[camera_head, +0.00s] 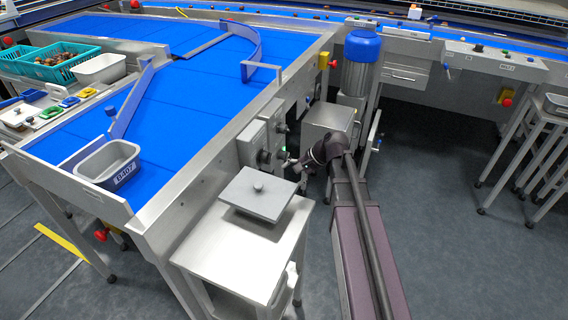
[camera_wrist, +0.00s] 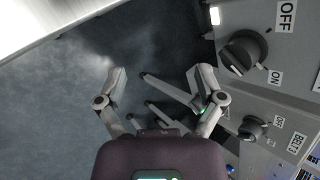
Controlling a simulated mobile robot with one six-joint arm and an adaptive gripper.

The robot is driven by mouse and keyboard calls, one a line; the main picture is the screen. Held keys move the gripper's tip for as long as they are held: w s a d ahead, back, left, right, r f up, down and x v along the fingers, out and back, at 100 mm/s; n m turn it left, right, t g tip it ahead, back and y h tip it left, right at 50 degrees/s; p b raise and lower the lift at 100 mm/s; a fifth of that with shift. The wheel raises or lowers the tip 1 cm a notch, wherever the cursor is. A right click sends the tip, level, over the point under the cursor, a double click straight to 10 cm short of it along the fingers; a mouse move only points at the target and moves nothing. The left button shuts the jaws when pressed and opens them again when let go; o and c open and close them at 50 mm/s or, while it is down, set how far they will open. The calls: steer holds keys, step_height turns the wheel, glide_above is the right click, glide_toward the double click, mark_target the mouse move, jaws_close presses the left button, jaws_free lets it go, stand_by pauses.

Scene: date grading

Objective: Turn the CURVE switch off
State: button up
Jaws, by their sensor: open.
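In the wrist view a grey control panel (camera_wrist: 285,85) fills the right side. A large dark rotary knob (camera_wrist: 243,52) sits on it between the labels OFF and ON. A smaller dark knob (camera_wrist: 252,127) lies lower, by a small OFF label and a BELT3 label (camera_wrist: 297,143). No CURVE label is readable, so I cannot tell which switch it is. My gripper (camera_wrist: 158,72) is open and empty, its right finger just left of the knobs. In the head view my gripper (camera_head: 293,164) is beside the grey switch boxes (camera_head: 249,142) on the conveyor's side.
A steel side table (camera_head: 215,250) with a lidded plate (camera_head: 258,198) stands in front of the boxes. A blue motor (camera_head: 361,47) stands behind my arm. A grey bin (camera_head: 107,163) sits at the blue belt's (camera_head: 190,110) near end.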

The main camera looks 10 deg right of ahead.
steer(key=w+d+f+m+t+y+b, duration=0.35)
steer(key=w+f+m+b, duration=0.35)
steer(key=b, duration=0.4)
steer(key=m+t+y+b, duration=0.4)
steer(key=m+b, duration=0.1)
steer(key=b, duration=0.7)
glide_toward(284, 155)
steer(key=s+d+f, duration=0.1)
steer(key=d, duration=0.2)
steer(key=shift+w+d+m+b, duration=0.1)
steer(key=shift+d+m+b, duration=0.2)
steer(key=shift+m, duration=0.2)
steer(key=shift+a, duration=0.1)
steer(key=x, duration=1.4)
steer(key=shift+f, duration=0.15)
steer(key=c, duration=1.1)
